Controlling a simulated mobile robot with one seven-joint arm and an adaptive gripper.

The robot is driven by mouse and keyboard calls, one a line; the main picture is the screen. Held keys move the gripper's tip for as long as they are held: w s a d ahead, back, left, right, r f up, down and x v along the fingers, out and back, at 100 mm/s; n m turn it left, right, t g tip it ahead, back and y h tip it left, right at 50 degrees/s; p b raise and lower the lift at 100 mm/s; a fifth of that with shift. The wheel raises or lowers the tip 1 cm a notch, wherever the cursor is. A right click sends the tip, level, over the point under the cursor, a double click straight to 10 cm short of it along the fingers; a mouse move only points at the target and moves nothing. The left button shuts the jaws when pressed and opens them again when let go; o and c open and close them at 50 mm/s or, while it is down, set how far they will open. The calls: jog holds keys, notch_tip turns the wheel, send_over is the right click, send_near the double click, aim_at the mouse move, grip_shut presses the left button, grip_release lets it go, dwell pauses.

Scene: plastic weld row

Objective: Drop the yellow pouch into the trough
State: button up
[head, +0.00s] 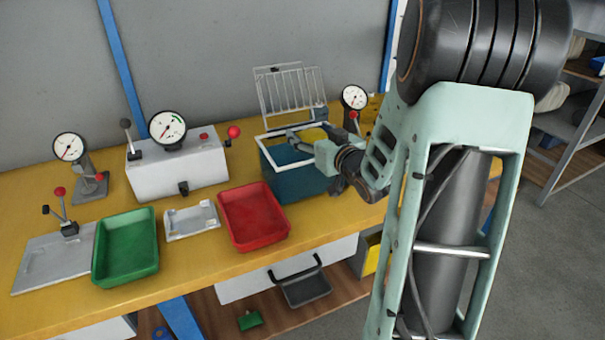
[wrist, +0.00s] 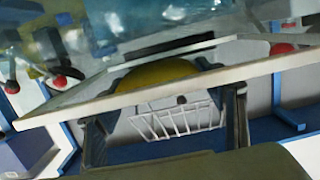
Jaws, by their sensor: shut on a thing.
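The yellow pouch (head: 309,135) is in my gripper (head: 303,142), at the top opening of a teal, white-rimmed box, which I take to be the trough (head: 290,188). In the wrist view the yellow pouch (wrist: 160,75) shows as a rounded shape between the fingers of my gripper (wrist: 165,82). The white rim of the trough (wrist: 190,84) crosses in front of its lower part. My gripper is shut on the pouch. The pouch's underside and the trough's floor are hidden, so I cannot tell whether they touch.
A wire rack (head: 290,92) stands behind the trough, with a dial gauge (head: 354,97) to its right. A red tray (head: 253,216), a small grey tray (head: 191,220) and a green tray (head: 126,246) lie to the left. A white gauge box (head: 178,173) stands behind them.

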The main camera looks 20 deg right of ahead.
jog(key=o, duration=1.1)
jog(key=s, duration=0.4)
jog(key=s+r, duration=0.1)
jog(key=s, duration=0.7)
jog(key=shift+d+r, duration=0.2)
jog(key=shift+r, duration=0.15)
jog(key=shift+w, duration=0.1)
